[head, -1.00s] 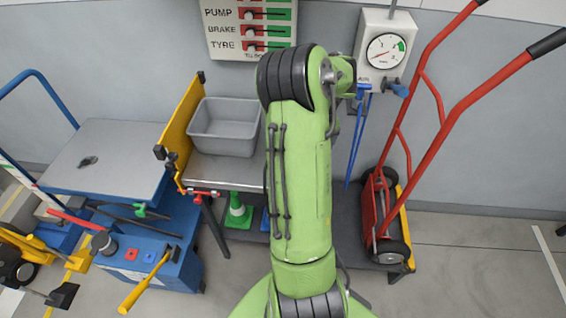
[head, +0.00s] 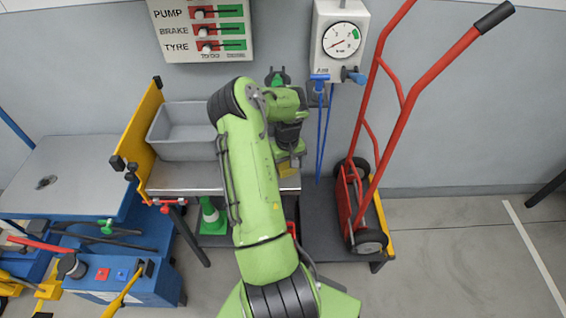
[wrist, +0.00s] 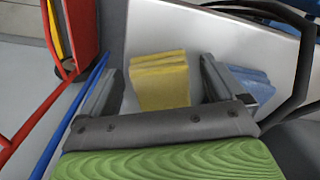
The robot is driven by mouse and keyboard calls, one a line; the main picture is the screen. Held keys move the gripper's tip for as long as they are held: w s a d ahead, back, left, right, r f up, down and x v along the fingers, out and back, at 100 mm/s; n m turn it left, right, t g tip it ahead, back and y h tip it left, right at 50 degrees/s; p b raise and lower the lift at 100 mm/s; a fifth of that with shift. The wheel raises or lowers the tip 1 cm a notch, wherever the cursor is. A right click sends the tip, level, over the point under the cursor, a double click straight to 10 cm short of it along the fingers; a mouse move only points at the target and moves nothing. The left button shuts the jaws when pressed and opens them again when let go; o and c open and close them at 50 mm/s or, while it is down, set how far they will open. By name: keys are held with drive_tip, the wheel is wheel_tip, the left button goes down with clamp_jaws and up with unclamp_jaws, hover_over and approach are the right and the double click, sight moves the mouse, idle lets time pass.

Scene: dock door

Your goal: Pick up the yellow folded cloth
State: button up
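The yellow folded cloth (wrist: 160,82) lies on the grey metal bench top in the wrist view. In the head view a small part of the yellow cloth (head: 288,171) shows below my wrist, at the bench's right end. My gripper (wrist: 160,68) is open and empty, with one finger left of the cloth and one right of it. Gaps show between the fingers and the cloth. I cannot tell how high the fingertips are above the bench. In the head view my gripper is mostly hidden by my wrist.
A blue folded cloth (wrist: 250,82) lies right beside the right finger in the wrist view. A grey bin (head: 185,130) stands on the bench (head: 180,178) to the left. A red hand truck (head: 362,195) and blue hoses (head: 323,130) are on the right.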

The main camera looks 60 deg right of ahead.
sight(287, 166)
drive_tip(key=c, duration=1.2)
drive_tip(key=shift+o, duration=0.2)
drive_tip(key=shift+r, duration=0.15)
wheel_tip(287, 166, up, 4)
drive_tip(key=shift+a+f+p, duration=0.1)
drive_tip(key=shift+f+p, duration=0.05)
drive_tip(key=shift+p, duration=0.3)
drive_tip(key=s+a, duration=0.4)
drive_tip(key=a, duration=0.4)
drive_tip(key=s+a, duration=0.4)
drive_tip(key=a, duration=0.4)
drive_tip(key=shift+f, duration=0.25)
